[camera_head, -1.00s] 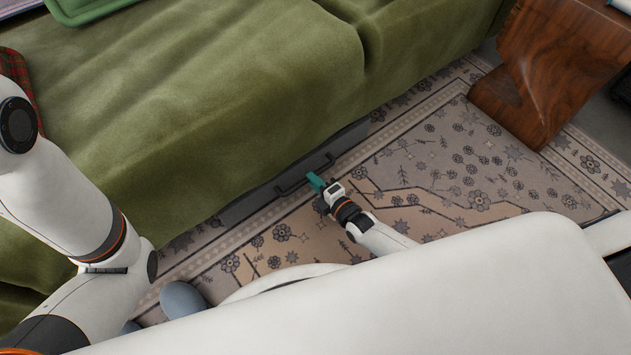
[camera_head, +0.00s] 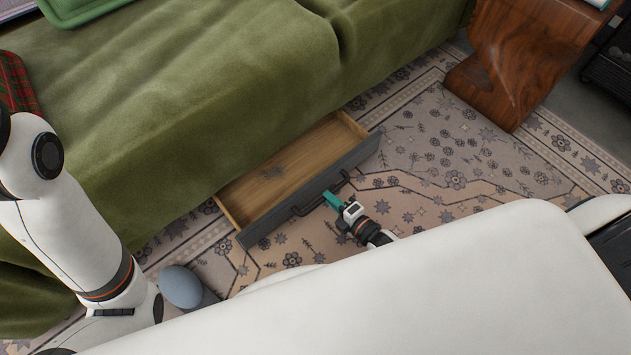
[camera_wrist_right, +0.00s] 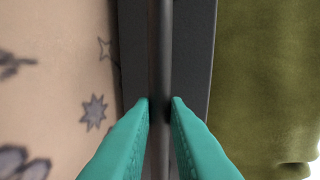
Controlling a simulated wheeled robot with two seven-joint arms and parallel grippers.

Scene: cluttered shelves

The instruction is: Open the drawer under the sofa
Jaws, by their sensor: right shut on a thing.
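The drawer (camera_head: 285,175) under the green sofa (camera_head: 190,110) is pulled part way out, and its wooden inside shows. Its dark grey front (camera_head: 350,165) stands out over the rug and carries a dark bar handle (camera_head: 318,197). My right gripper (camera_head: 330,198) is at the handle, with its teal fingers shut on the bar. In the right wrist view the fingertips (camera_wrist_right: 161,103) sit on either side of the handle bar (camera_wrist_right: 160,50), with the drawer front behind. My left arm shows at the left of the head view, but its gripper is out of view.
A patterned rug (camera_head: 430,170) covers the floor in front of the drawer. A wooden side table (camera_head: 505,60) stands to the right of the sofa. A grey-blue rounded object (camera_head: 181,287) lies on the rug near my left arm.

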